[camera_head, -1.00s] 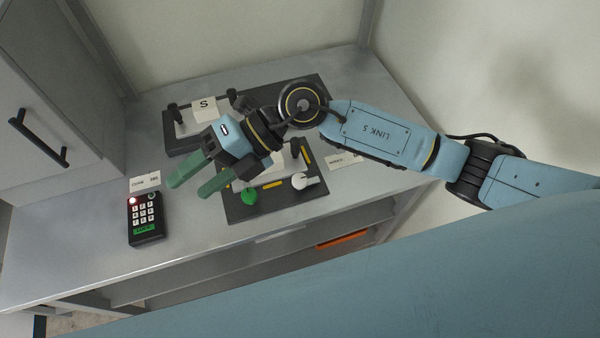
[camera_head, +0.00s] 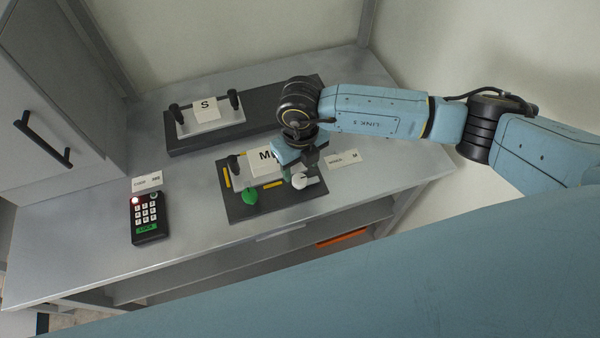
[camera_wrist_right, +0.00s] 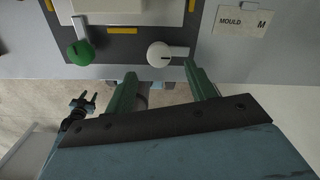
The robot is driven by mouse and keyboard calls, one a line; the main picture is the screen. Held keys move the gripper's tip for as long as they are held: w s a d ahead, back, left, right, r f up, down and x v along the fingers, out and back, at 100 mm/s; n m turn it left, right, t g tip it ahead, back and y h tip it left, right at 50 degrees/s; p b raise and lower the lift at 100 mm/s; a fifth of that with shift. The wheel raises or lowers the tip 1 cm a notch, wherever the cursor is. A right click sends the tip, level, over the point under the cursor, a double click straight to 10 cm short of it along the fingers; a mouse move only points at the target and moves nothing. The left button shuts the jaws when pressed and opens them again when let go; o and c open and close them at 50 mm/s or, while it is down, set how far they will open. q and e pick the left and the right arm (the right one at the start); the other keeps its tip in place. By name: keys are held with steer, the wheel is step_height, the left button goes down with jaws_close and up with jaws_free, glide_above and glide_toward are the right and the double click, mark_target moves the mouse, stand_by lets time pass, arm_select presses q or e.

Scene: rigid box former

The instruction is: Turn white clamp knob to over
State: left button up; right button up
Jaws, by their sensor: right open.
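The white clamp knob (camera_head: 302,182) sits at the front right of the dark base plate (camera_head: 236,209). In the right wrist view the white knob (camera_wrist_right: 159,56) is round, with a pale lever pointing right. My right gripper (camera_wrist_right: 160,74) is open there, its green fingers on either side of the knob's line with the knob just beyond the tips; I cannot tell whether they touch. In the head view my right gripper (camera_head: 309,163) is above and behind the knob, its fingers mostly hidden. The green knob (camera_head: 250,197) is to the left. My left gripper is not in view.
The block marked M (camera_head: 265,160) stands on the plate behind the knobs. A fixture marked S (camera_head: 206,110) is behind it. A keypad (camera_head: 148,216) with a red light stands left. A mould card (camera_head: 343,158) lies right of the plate. The front counter strip is clear.

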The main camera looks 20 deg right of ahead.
mark_target(300, 179)
step_height(300, 179, down, 5)
steer(key=shift+f, duration=0.1)
stand_by(0.3)
steer(key=c, duration=1)
steer(key=shift+o, duration=0.2)
